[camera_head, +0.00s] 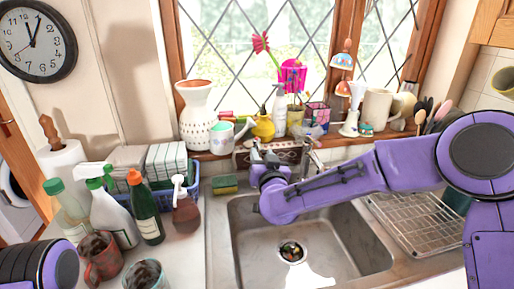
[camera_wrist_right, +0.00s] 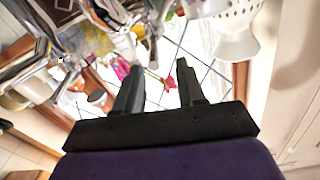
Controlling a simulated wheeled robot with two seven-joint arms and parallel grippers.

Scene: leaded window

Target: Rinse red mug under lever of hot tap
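A red-brown mug (camera_head: 103,266) stands on the counter at the lower left, with dark marks around its inside. The metal tap (camera_head: 309,152) stands behind the sink (camera_head: 238,235), partly hidden by my right arm and gripper; I cannot tell which part is the hot lever. Chrome parts of the tap also show at the upper left of the right wrist view (camera_wrist_right: 103,14). My right gripper (camera_head: 257,152) is above the sink's back edge, just left of the tap. Its fingers are apart with nothing between them in the right wrist view (camera_wrist_right: 160,72). My left gripper is out of view.
A second mug (camera_head: 147,276) stands beside the red one. Several bottles, a soap dispenser (camera_head: 185,212) and a sponge (camera_head: 224,184) line the counter behind. The windowsill is crowded with a white vase (camera_head: 196,125) and cups. A wire rack (camera_head: 425,222) lies right of the sink.

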